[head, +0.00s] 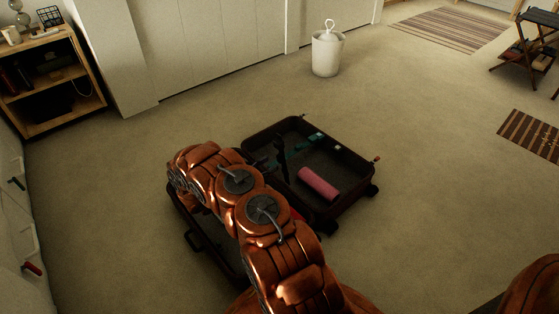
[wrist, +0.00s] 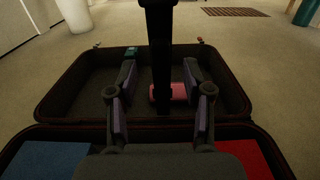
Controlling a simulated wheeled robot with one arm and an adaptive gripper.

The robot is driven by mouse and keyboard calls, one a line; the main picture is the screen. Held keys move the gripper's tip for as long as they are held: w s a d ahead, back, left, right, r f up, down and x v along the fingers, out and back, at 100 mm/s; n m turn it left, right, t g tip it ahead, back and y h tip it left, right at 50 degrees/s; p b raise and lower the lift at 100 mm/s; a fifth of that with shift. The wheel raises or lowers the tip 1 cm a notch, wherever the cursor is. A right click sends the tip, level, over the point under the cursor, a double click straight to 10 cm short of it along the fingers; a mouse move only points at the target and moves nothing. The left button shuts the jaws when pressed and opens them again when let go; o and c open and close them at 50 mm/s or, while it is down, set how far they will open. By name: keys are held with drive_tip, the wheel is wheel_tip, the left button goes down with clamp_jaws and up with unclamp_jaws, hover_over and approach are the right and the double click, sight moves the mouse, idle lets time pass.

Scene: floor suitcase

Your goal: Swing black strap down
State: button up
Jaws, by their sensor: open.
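The black strap (wrist: 161,35) stands upright in the wrist view, rising from near the suitcase's middle edge past the top of the picture. In the head view a dark upright strip (head: 283,158) looks like the same strap. My gripper (wrist: 160,72) is open, with one finger on each side of the strap; I cannot tell whether either touches it. The open suitcase (head: 345,209) lies on the floor, and its dark rim (wrist: 65,85) spans the wrist view. In the head view my arm hides much of its near half and most of my gripper.
A pink roll (head: 318,184) and small teal items (head: 315,138) lie in the far half. Blue (wrist: 45,160) and red (wrist: 240,160) contents show in the near half. Floor around the suitcase is mostly clear.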

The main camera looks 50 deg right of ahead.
sight(278, 159)
drive_tip(key=shift+s+d+b, duration=0.2)
drive_tip(key=shift+d+b, duration=0.2)
drive_tip(key=shift+d, duration=1.05)
drive_tip(key=shift+s+d+b, duration=0.15)
drive_tip(key=shift+d+b, duration=0.2)
drive_tip(key=shift+d, duration=1.1)
clamp_jaws()
